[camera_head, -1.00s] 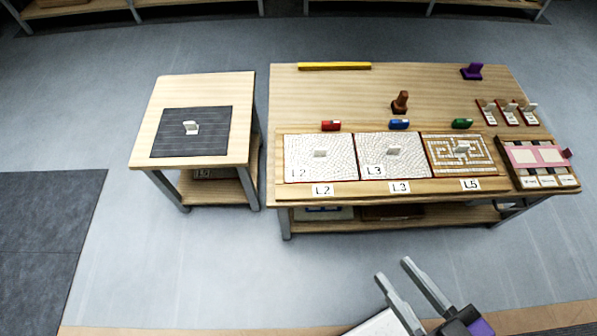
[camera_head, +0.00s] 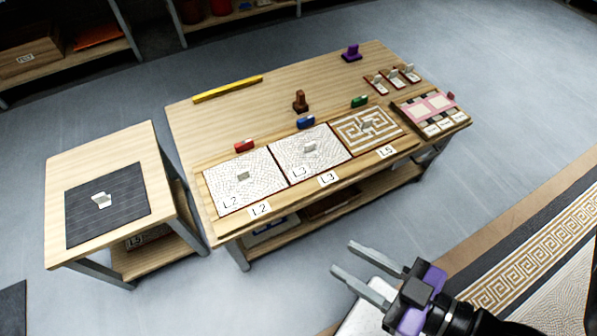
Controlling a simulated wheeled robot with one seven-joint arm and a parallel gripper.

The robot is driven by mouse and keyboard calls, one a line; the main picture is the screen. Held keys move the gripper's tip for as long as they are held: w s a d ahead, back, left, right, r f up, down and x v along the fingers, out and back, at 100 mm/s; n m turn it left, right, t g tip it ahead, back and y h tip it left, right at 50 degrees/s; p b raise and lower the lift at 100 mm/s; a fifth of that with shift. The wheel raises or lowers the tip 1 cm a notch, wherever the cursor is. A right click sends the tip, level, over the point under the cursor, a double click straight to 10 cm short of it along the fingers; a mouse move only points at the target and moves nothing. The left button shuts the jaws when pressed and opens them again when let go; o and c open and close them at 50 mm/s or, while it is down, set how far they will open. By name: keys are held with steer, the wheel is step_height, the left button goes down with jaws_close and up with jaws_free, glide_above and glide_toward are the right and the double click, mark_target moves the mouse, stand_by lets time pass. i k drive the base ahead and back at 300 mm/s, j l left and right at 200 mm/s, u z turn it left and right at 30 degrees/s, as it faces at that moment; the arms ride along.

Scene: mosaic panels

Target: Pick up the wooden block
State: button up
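A small brown wooden block (camera_head: 300,102), shaped like a stamp with a wider base, stands upright on the large wooden table (camera_head: 215,125), behind the row of mosaic panels. It is the piece that best fits the name wooden block. My gripper (camera_head: 343,258) is at the lower middle of the view, in front of the table's near edge. Its two grey fingers are spread apart with nothing between them. It is well away from the block.
Panels L2 (camera_head: 240,195), L3 (camera_head: 322,165) and L5 (camera_head: 350,138) line the table's front. Red (camera_head: 244,146), blue (camera_head: 306,122) and green (camera_head: 359,102) pieces stand behind them. A yellow bar (camera_head: 228,89) and purple piece (camera_head: 351,53) lie farther back. A side table (camera_head: 75,255) is left.

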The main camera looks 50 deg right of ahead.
mark_target(300, 106)
steer(key=z, duration=1.35)
